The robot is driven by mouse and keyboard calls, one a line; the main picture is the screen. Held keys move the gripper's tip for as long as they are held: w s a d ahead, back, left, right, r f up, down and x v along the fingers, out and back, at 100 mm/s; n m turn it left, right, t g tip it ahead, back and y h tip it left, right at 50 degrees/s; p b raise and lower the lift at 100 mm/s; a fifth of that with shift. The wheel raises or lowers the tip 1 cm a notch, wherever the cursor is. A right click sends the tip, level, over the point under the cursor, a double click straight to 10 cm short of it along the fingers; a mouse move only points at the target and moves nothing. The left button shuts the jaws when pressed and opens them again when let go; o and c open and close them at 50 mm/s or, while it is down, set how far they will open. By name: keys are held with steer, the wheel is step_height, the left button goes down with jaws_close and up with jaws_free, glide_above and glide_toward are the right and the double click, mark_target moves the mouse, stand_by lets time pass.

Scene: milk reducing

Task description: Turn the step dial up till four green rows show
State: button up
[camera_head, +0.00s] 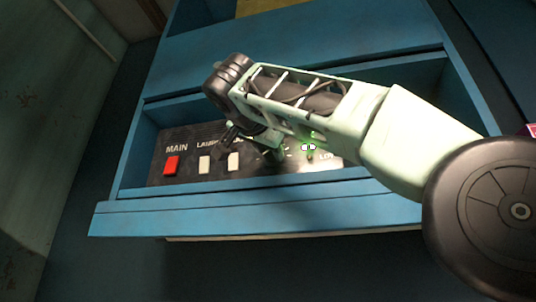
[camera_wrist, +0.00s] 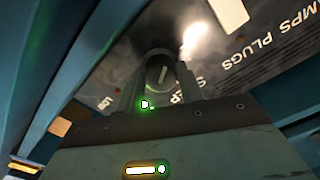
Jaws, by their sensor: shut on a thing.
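The step dial (camera_wrist: 159,73) is a round grey knob with a pale pointer line, set in the dark panel. It shows in the wrist view between the two fingers of my gripper (camera_wrist: 158,84), which is shut on it. In the head view my gripper (camera_head: 272,150) reaches down to the panel, and my arm hides the dial there. Part of the lettering beside the dial is covered by the fingers. A green glow shows by the fingers in both views. No green rows can be made out in either view.
The dark panel (camera_head: 190,143) sits in a blue recessed console with a raised front ledge (camera_head: 250,208). Left of my gripper are a red switch (camera_head: 172,166) under "MAIN" and two white switches (camera_head: 204,165). A bright glare covers part of the panel in the wrist view.

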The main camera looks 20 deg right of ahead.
stand_by(0.4)
steer(key=o, duration=1)
steer(key=shift+s, duration=0.1)
steer(key=b+v, duration=0.2)
steer(key=v, duration=1.5)
steer(key=shift+a, duration=0.15)
